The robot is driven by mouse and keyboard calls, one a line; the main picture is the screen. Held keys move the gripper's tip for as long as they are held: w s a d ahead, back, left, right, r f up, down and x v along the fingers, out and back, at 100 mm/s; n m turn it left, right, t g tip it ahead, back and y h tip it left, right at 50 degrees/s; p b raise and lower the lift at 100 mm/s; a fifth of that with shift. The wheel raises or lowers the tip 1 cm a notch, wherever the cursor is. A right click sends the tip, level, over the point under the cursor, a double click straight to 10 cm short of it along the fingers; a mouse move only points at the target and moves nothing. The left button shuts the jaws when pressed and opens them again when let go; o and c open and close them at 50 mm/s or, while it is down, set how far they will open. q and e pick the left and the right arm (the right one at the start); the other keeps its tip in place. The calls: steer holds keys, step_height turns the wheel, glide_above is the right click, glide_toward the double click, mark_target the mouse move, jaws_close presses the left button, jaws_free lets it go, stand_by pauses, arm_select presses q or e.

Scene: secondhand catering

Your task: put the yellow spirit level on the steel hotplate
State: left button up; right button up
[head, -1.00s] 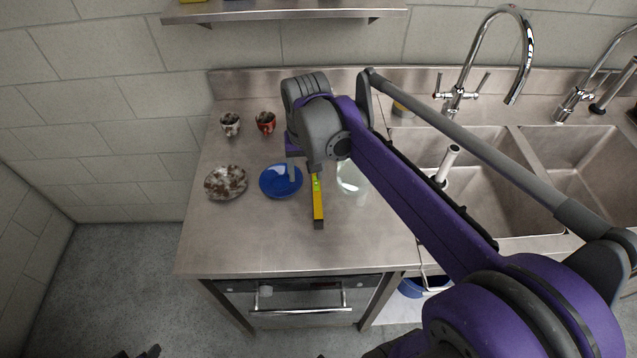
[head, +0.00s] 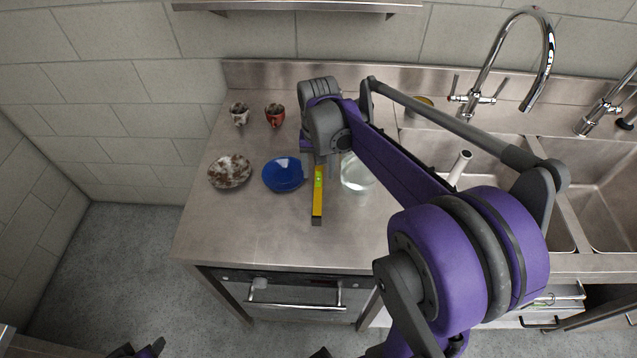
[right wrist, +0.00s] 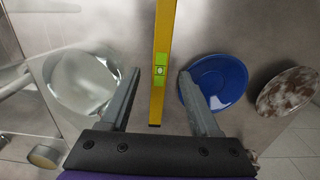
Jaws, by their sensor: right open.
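The yellow spirit level (head: 317,200) lies flat on the steel counter, its dark end toward the front edge. My right gripper (head: 320,167) is over the level's far end in the head view. In the right wrist view the open fingers (right wrist: 157,88) stand on either side of the level (right wrist: 163,45), with a visible gap on each side. The far end of the level is partly hidden by my gripper in the head view. A part of my left arm (head: 140,349) shows at the bottom edge, too little to tell its jaws. I cannot make out a steel hotplate.
A blue bowl (head: 283,174) sits close left of the level, a clear glass dish (head: 356,172) close right. A brown-mottled plate (head: 230,171) and two cups (head: 275,115) (head: 239,114) stand further left. Sinks and a tap (head: 478,98) lie right. The front counter is clear.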

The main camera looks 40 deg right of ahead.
mark_target(319, 179)
step_height(319, 179, down, 4)
steer(key=shift+f, duration=0.1)
jaws_close()
stand_by(0.4)
